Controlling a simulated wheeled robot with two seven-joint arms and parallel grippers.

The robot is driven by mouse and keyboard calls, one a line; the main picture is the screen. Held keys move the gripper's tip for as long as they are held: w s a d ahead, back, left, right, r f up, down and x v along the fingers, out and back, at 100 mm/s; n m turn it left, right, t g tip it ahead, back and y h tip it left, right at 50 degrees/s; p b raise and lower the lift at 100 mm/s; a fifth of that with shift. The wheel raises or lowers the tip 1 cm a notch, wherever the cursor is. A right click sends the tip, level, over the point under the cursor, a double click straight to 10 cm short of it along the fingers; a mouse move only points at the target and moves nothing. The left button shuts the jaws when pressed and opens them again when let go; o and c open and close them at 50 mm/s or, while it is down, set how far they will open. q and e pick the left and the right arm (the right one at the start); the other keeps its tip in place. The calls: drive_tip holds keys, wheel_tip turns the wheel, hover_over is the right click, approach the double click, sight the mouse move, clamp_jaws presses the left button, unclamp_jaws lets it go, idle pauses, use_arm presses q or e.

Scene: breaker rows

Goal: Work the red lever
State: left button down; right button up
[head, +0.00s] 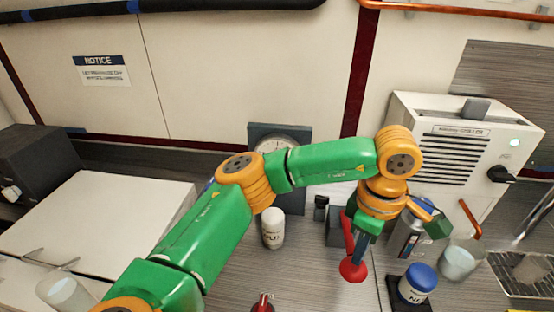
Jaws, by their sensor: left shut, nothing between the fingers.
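The red lever (352,269) stands right of centre in the head view, a red rod with a round red end, in front of a dark grey box (335,227). My left gripper (360,248) is at the end of the green and orange arm, pointing down right beside the rod. Its dark fingers are shut with nothing between them. They overlap the lever in the picture, and I cannot tell whether they touch it. The wrist and gripper hide part of the lever's upper end and mount. My right gripper is not in view.
A white bottle (273,229) and a dial gauge (284,142) are behind my arm. A blue-lidded jar (417,283), a glass beaker (459,261) and a white vented machine (464,142) are at the right. A small red object (263,304) is at the bottom edge.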

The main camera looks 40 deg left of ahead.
sight(355, 267)
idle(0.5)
use_arm(q)
drive_tip(key=shift+s+d+f+b, duration=0.1)
drive_tip(key=shift+f+b, duration=1.05)
drive_tip(key=shift+f, duration=0.1)
drive_tip(key=shift+s+d+f+b, duration=0.1)
drive_tip(key=shift+f+b, duration=1)
drive_tip(key=shift+f, duration=0.15)
drive_tip(key=shift+a+f+b, duration=0.1)
drive_tip(key=shift+f+b, duration=1.35)
drive_tip(key=shift+f, duration=0.2)
drive_tip(key=r+p, duration=0.4)
drive_tip(key=r, duration=0.1)
drive_tip(key=r+p, duration=0.3)
drive_tip(key=shift+w+a+r, duration=0.15)
drive_tip(key=shift+w, duration=0.1)
drive_tip(key=shift+s, duration=0.1)
